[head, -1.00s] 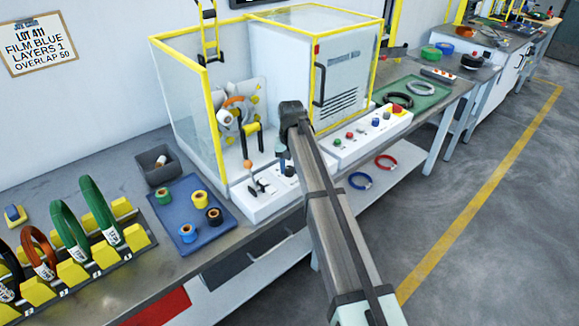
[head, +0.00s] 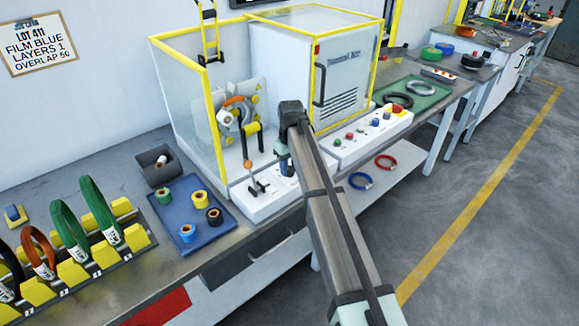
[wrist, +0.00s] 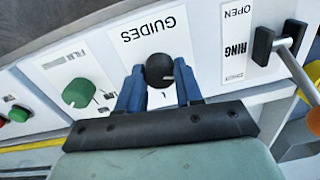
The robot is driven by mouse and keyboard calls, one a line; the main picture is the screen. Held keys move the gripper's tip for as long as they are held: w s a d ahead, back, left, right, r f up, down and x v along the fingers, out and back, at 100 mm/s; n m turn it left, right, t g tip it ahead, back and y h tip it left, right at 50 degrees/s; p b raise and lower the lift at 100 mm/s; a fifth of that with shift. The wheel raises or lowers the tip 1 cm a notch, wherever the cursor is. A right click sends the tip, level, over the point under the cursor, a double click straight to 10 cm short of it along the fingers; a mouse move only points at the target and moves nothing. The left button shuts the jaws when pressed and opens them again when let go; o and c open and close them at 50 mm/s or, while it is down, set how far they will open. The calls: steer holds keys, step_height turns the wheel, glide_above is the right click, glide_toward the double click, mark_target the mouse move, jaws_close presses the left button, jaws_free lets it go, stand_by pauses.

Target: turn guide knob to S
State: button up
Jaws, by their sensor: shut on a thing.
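The guide knob (wrist: 158,67) is round and black and sits on the white panel below the label GUIDES in the wrist view. A small pale mark shows at its lower right edge. My gripper (wrist: 159,75) has its two blue fingers on either side of the knob, shut on it. The fingers and palm cover part of the lettering around the knob, so I cannot read which letter it points to. In the head view my gripper (head: 284,165) is low at the white control panel (head: 262,207), and the knob is mostly hidden there.
A green knob (wrist: 78,93) under the label FILM is to the left of my fingers. The yellow-framed clear enclosure (head: 190,100) stands behind the panel.

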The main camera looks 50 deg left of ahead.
mark_target(290, 168)
stand_by(0.3)
steer(key=o, duration=1)
steer(key=shift+o, duration=0.2)
step_height(290, 168, up, 14)
steer(key=shift+w, duration=0.15)
steer(key=shift+f, duration=0.1)
